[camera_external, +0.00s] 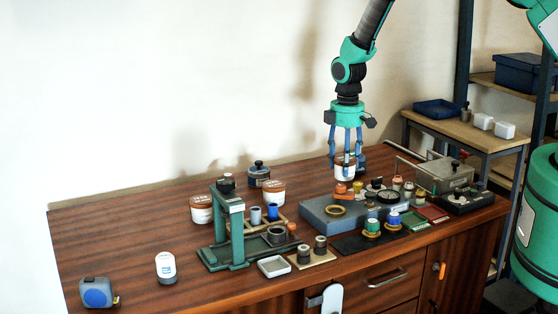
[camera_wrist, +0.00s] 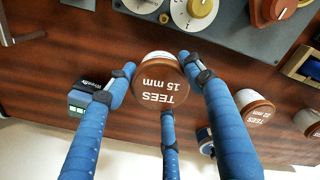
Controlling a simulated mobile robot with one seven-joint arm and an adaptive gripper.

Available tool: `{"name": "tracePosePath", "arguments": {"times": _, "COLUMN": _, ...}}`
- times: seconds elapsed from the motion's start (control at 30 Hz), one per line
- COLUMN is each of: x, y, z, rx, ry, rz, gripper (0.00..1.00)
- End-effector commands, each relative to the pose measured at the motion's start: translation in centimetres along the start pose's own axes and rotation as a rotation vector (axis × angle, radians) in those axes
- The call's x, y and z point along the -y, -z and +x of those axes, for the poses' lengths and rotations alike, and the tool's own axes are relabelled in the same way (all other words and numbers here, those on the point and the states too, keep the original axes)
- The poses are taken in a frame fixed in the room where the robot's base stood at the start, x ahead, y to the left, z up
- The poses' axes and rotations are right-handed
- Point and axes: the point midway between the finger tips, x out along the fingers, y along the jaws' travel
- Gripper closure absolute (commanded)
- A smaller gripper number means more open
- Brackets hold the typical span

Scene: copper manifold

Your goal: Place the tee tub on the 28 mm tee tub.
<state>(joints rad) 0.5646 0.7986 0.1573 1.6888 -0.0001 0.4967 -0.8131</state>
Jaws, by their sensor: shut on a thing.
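My gripper (camera_external: 346,158) has three blue fingers and points down at the rear right of the table. It is shut on a white tub with a brown lid (camera_external: 344,173). In the wrist view this tee tub (camera_wrist: 158,92) has a lid reading "TEES 15 mm", with the fingers around it. I cannot tell whether it touches the table. Two other white tubs with brown lids stand further left: one at the back (camera_external: 273,193), one beside the green stand (camera_external: 201,209). In the wrist view, one lid (camera_wrist: 256,112) reads "TEES"; its size is too small to read surely.
A grey-blue block (camera_external: 325,215) with knobs and a gauge lies in front of my gripper. A green stand (camera_external: 235,230) rises left of it, near the tubs. The table's left part is mostly clear.

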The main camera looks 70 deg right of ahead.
Motion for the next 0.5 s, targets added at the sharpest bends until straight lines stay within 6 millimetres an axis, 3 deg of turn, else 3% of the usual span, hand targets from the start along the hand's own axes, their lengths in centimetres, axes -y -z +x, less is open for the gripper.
{"name": "tracePosePath", "arguments": {"times": 0.27, "x": 0.3, "y": 0.6, "z": -0.2, "rx": -0.001, "ry": -0.001, "rz": -0.027, "gripper": 0.91}}
{"name": "tracePosePath", "arguments": {"times": 0.5, "x": 2.3, "y": 3.8, "z": -0.9, "rx": -0.002, "ry": -0.002, "rz": -0.179, "gripper": 0.91}}
